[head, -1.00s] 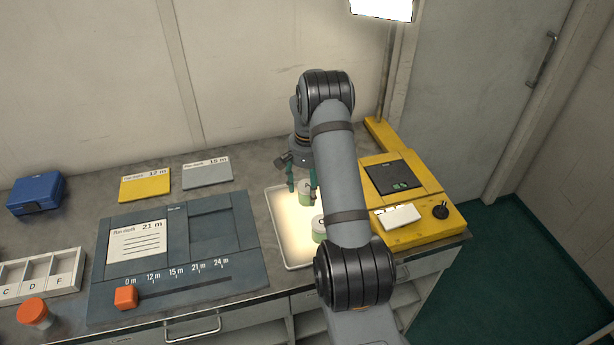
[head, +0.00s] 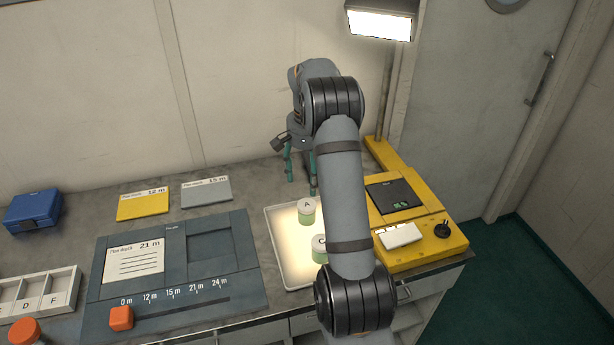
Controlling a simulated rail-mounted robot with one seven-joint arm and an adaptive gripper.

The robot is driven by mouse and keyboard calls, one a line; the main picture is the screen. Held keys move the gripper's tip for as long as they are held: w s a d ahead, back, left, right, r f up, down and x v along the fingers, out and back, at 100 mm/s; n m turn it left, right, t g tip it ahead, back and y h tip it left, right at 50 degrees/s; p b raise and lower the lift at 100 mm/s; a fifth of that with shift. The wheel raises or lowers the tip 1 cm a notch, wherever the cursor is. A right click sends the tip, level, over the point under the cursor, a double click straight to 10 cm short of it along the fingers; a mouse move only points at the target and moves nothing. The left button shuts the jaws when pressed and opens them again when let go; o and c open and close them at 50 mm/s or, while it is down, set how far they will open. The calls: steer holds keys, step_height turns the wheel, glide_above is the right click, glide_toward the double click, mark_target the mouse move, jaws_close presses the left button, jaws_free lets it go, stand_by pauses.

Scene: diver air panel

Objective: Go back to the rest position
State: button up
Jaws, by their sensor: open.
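My gripper (head: 302,175) is open and empty, its greenish fingers pointing down above the back of the lit tray (head: 278,222). A jar marked A (head: 306,212) stands upright in the tray, below and apart from the fingers. A second jar (head: 319,246) stands nearer the front of the tray, partly hidden by my arm. My arm reaches over the tray's right side and hides part of it.
A yellow unit (head: 430,245) with a dark display and knob stands right of the tray. The dark depth panel (head: 215,290) with an orange slider (head: 121,318) lies left. Cards (head: 207,192), a blue case (head: 33,210) and a white rack (head: 68,288) are further left. A lamp (head: 379,25) hangs above.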

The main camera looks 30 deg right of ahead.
mark_target(307, 205)
step_height(307, 205, down, 11)
steer(key=shift+s+f+p, duration=0.1)
steer(key=shift+f+p, duration=0.05)
steer(key=shift+p, duration=0.55)
steer(key=shift+f, duration=0.35)
step_height(307, 205, up, 4)
steer(key=shift+f+b, duration=0.1)
steer(key=shift+b, duration=0.85)
steer(key=shift+s+a+r, duration=0.25)
steer(key=shift+s+r, duration=0.1)
steer(key=shift+r, duration=0.05)
